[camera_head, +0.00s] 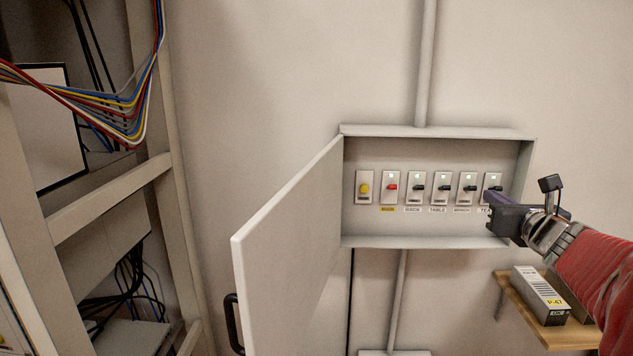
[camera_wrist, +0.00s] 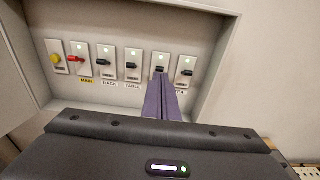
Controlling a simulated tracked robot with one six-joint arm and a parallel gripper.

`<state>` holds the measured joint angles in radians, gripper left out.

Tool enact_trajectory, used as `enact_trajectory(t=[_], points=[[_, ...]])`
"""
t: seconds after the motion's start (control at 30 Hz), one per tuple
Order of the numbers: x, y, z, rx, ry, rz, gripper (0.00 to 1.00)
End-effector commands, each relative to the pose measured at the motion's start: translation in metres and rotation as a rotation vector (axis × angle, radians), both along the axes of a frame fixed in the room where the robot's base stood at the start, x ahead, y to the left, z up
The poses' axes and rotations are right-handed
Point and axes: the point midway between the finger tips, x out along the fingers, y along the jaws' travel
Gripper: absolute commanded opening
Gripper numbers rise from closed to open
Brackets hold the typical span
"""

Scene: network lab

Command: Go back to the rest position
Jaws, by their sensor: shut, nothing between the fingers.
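My gripper (camera_head: 490,198) is at the right end of the open breaker box (camera_head: 438,131), in front of the rightmost switch in the head view. My red-sleeved arm reaches in from the right. In the wrist view, my gripper (camera_wrist: 168,84) has its purple fingers together with nothing between them. Their tips overlap the lower part of the second switch from the right (camera_wrist: 160,66); I cannot tell whether they touch it. The box holds a yellow button (camera_head: 364,188), a red switch (camera_head: 391,187) and several black switches, with small green lights above the switches.
The box door (camera_head: 287,235) stands open toward me on the left. A wooden shelf (camera_head: 517,300) with a box labelled P-47 (camera_head: 540,296) is below my arm. A rack (camera_head: 110,197) with coloured cables (camera_head: 120,105) stands far left. The wall between rack and door is bare.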

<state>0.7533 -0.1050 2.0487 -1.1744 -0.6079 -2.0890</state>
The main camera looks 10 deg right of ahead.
Motion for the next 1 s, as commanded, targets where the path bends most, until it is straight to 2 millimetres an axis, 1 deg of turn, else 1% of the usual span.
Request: enact_trajectory(t=[0.07,0.17,0.27,0.37,0.5,0.63,0.73,0.8,0.9,1.0], points=[[0.000,-0.001,-0.001,0.032,-0.004,-0.006,0.00],[-0.002,-0.008,-0.004,0.112,-0.008,-0.043,0.00],[-0.007,-0.022,-0.011,0.251,-0.022,-0.122,0.00],[-0.016,-0.040,-0.024,0.426,-0.047,-0.229,0.00],[-0.034,-0.063,-0.047,0.684,-0.101,-0.396,0.00],[-0.056,-0.073,-0.066,0.920,-0.173,-0.552,0.00],[-0.072,-0.073,-0.081,1.102,-0.237,-0.669,0.00],[-0.082,-0.067,-0.092,1.227,-0.283,-0.747,0.00],[-0.098,-0.055,-0.108,1.407,-0.354,-0.861,0.00],[-0.113,-0.037,-0.124,1.582,-0.424,-0.972,0.00]])
